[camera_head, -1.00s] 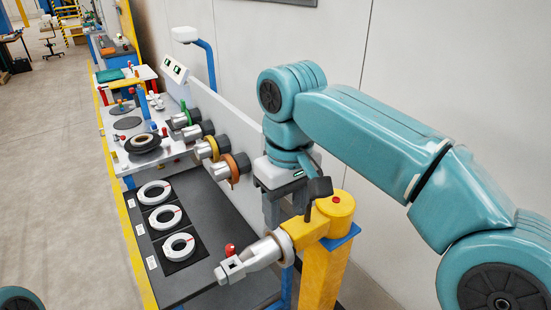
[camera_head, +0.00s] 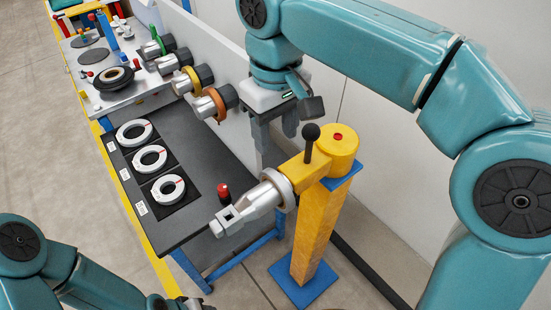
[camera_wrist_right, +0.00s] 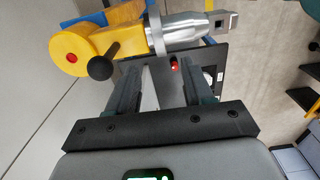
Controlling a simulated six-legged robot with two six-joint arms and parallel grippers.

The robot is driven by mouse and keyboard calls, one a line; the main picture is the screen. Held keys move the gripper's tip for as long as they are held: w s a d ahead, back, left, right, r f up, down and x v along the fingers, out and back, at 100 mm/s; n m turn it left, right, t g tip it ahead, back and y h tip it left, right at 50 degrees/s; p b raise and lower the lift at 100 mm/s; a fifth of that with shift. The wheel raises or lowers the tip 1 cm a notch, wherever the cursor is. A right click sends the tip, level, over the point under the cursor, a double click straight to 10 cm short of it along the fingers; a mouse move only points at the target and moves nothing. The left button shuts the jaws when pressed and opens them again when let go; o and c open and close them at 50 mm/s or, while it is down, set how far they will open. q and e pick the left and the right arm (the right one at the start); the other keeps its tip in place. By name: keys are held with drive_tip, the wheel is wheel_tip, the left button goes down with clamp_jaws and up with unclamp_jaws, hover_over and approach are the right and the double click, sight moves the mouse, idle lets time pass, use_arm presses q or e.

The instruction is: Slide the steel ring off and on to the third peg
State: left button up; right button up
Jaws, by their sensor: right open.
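A light grey steel ring (camera_head: 285,187) sits around the root of the silver mandrel (camera_head: 255,203), against the yellow head of a post. It also shows in the right wrist view (camera_wrist_right: 155,30). My left gripper (camera_head: 178,303) is mostly cut off at the bottom edge.
Three white coils (camera_head: 150,159) lie on dark mats on the black table (camera_head: 205,177). A black ball-topped lever (camera_head: 310,132) stands on the yellow head (camera_head: 337,146), near the right gripper. Floor is clear left of the table.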

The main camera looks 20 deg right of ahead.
sight(277, 176)
drive_tip(key=f, duration=1.1)
drive_tip(key=shift+d, duration=0.2)
drive_tip(key=shift+w+f, duration=0.25)
drive_tip(key=shift+f, duration=0.1)
drive_tip(key=shift+s, duration=0.1)
drive_tip(key=shift+s, duration=0.1)
clamp_jaws()
drive_tip(key=c, duration=0.8)
unclamp_jaws()
clamp_jaws()
drive_tip(key=shift+r, duration=0.2)
